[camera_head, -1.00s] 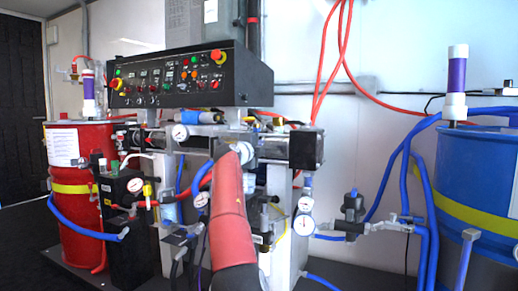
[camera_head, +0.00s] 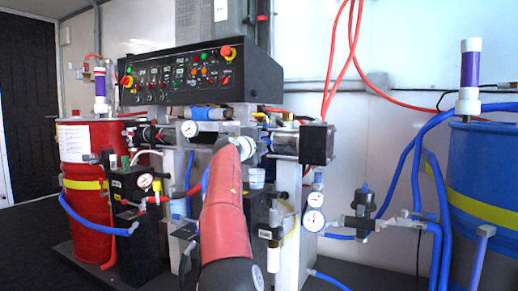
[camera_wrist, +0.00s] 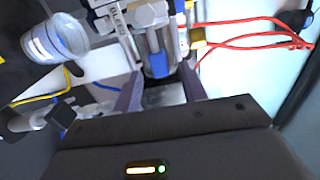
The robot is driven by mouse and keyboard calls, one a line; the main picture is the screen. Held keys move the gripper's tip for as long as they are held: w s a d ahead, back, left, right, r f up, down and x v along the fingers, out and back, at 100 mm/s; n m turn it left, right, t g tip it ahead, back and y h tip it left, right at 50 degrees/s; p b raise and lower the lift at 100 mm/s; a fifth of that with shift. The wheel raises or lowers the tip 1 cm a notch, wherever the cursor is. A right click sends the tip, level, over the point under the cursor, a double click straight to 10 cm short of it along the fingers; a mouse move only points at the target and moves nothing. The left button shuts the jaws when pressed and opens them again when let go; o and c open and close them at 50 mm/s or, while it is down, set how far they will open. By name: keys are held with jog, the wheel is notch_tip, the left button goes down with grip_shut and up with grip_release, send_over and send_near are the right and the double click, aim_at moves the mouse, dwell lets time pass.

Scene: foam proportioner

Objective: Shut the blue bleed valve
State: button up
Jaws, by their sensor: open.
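My gripper (camera_wrist: 162,88) is open in the wrist view, its two grey fingers apart. A blue part on a metal fitting (camera_wrist: 155,55) shows ahead, in line with the gap between the fingers. I cannot tell if this is the blue bleed valve or whether the fingers touch it. A blue cylindrical part (camera_head: 204,113) lies under the control panel. I cannot make out the bleed valve for certain there.
A black control panel (camera_head: 190,72) overhangs the machine. A red drum (camera_head: 86,180) stands left, a blue drum (camera_head: 490,190) right. Gauges and a metal valve fitting (camera_head: 375,222) with blue hoses lie right of my arm. In the wrist view, a clear cup (camera_wrist: 55,38) and red cables (camera_wrist: 245,35) flank the gripper.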

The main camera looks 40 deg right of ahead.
jog(key=v, duration=0.1)
jog(key=b+v, duration=0.1)
jog(key=v, duration=0.1)
jog(key=shift+s+a+f, duration=0.1)
jog(key=shift+s+a, duration=0.1)
jog(key=shift+s, duration=0.15)
dwell(0.4)
